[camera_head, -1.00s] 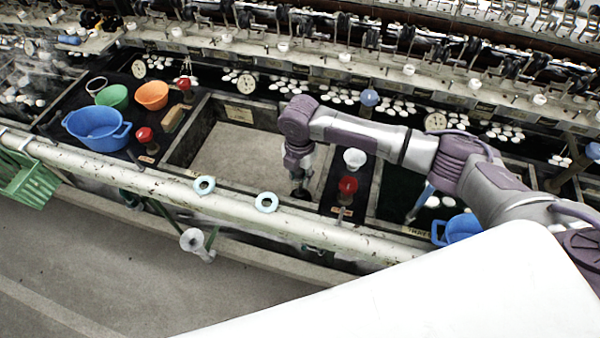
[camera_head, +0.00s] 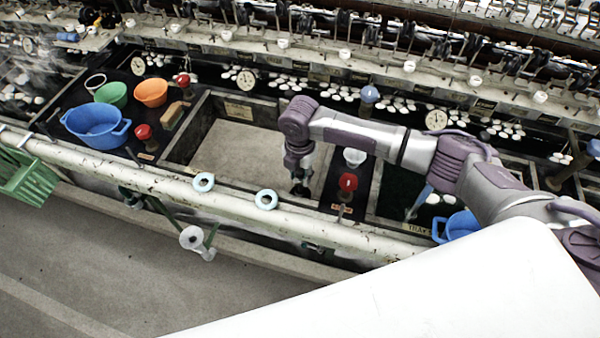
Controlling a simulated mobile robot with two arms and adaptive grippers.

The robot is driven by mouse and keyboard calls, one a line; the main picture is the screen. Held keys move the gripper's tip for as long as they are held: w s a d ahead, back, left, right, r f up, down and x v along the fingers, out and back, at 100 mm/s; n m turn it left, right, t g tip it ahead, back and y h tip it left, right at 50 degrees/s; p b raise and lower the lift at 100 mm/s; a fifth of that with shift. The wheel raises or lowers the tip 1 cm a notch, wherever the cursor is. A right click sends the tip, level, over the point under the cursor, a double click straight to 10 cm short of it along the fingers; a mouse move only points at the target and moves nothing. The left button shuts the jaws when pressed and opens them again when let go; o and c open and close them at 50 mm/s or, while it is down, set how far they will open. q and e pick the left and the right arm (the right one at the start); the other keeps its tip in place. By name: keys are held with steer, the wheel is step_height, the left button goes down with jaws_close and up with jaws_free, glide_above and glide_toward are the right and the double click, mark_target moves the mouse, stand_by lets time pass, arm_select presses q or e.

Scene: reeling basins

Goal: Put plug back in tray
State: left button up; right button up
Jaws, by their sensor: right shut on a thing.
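My right gripper (camera_head: 299,186) points straight down at the right front corner of a pale-floored, empty-looking basin (camera_head: 240,152). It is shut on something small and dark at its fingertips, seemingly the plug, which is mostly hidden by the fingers. I cannot tell whether it touches the basin floor. A tray is hard to pick out. A label beginning "TRA" (camera_head: 418,228) is on the front edge of the dark basin at the right. My left gripper is not in view.
A red-topped valve (camera_head: 348,182) and a white cup (camera_head: 354,157) stand just right of the gripper. Blue (camera_head: 95,126), green (camera_head: 112,94) and orange (camera_head: 151,92) bowls stand at the left.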

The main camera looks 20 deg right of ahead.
steer(key=shift+f+b, duration=0.3)
steer(key=shift+f, duration=0.35)
steer(key=o, duration=1.1)
steer(key=shift+c, duration=0.2)
step_height(320, 180, up, 12)
steer(key=shift+r, duration=0.1)
stand_by(0.6)
